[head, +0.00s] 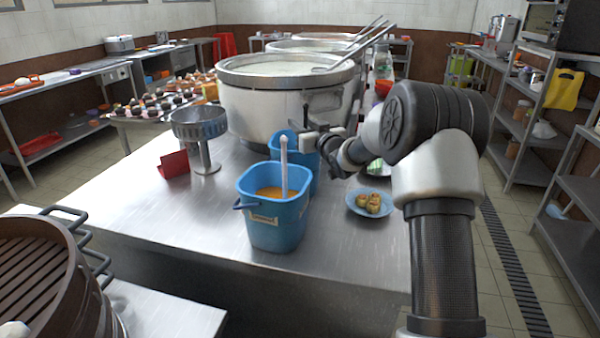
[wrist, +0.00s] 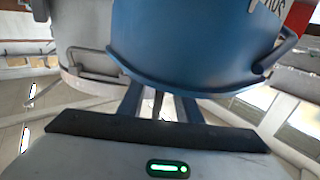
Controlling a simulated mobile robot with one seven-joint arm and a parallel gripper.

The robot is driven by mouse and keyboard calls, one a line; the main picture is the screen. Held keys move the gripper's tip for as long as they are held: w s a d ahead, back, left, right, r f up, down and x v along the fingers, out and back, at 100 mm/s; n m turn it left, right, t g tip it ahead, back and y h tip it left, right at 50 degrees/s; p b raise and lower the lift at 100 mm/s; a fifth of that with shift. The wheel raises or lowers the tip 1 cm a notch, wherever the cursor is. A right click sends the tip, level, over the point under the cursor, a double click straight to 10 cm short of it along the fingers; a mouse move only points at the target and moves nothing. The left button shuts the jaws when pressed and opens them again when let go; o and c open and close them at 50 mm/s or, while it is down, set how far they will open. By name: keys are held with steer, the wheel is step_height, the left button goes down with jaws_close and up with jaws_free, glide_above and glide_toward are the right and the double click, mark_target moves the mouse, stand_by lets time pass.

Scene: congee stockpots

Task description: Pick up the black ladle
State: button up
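My gripper (head: 318,136) is above and beside the rear blue bucket (head: 306,165), in front of the large stockpot. In the wrist view, two fingers (wrist: 160,106) stand apart, with a thin dark strip between them that I cannot identify. The blue bucket (wrist: 190,45) fills the upper middle of that view, close beyond the fingers. I cannot clearly make out the black ladle; a small dark upright piece beside the gripper in the head view may be its handle or a finger. A pale handle (head: 284,165) stands in the front blue bucket (head: 275,225), which holds orange liquid.
Large stockpots (head: 265,105) stand behind, with metal handles (head: 355,45) leaning out. A metal stand with a bowl (head: 200,128) and a red card holder (head: 174,164) are left. A blue plate of food (head: 353,207) is right. The steel table's front left (head: 130,220) is clear.

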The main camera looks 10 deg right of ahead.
steer(key=shift+x, duration=0.8)
steer(key=shift+f, duration=0.1)
jaws_close()
step_height(320, 180, up, 22)
steer(key=p, duration=1.2)
steer(key=shift+p, duration=0.4)
